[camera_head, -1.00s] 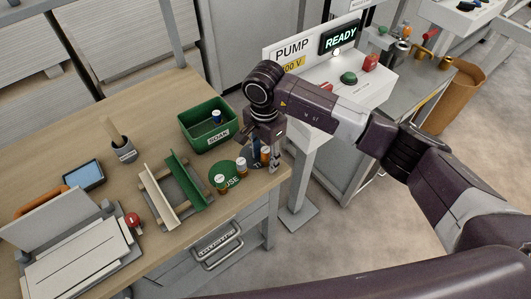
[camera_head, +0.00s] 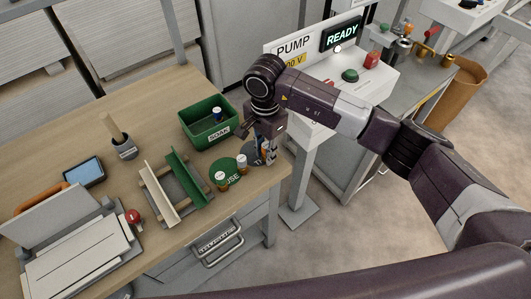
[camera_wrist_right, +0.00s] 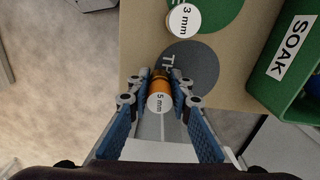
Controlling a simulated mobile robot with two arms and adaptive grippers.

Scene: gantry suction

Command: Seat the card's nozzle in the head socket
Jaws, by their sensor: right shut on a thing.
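My right gripper (camera_head: 267,155) is above the bench's near right corner, and it also shows in the right wrist view (camera_wrist_right: 160,84). Its fingers are shut on an orange nozzle with a white cap marked "5 mm" (camera_wrist_right: 159,103). The nozzle is in front of a grey disc (camera_wrist_right: 192,66) with partly hidden lettering. Two other white-capped nozzles stand at the green "USE" disc (camera_head: 232,176): one (camera_head: 221,181) at its near edge and one (camera_head: 241,163) farther back. The nearer cap in the wrist view reads "3 mm" (camera_wrist_right: 183,20). A small blue screen (camera_head: 83,173) lies at the left; its text is unreadable. I cannot make out the head socket. My left gripper is out of view.
A green "SOAK" bin (camera_head: 190,128) holds a blue, white-capped piece. A green and beige rack (camera_head: 157,193), a grey cup (camera_head: 125,150) with a wooden handle and a red knob (camera_head: 132,216) stand on the bench. A pump box (camera_head: 372,88) reading "READY" is behind my right arm.

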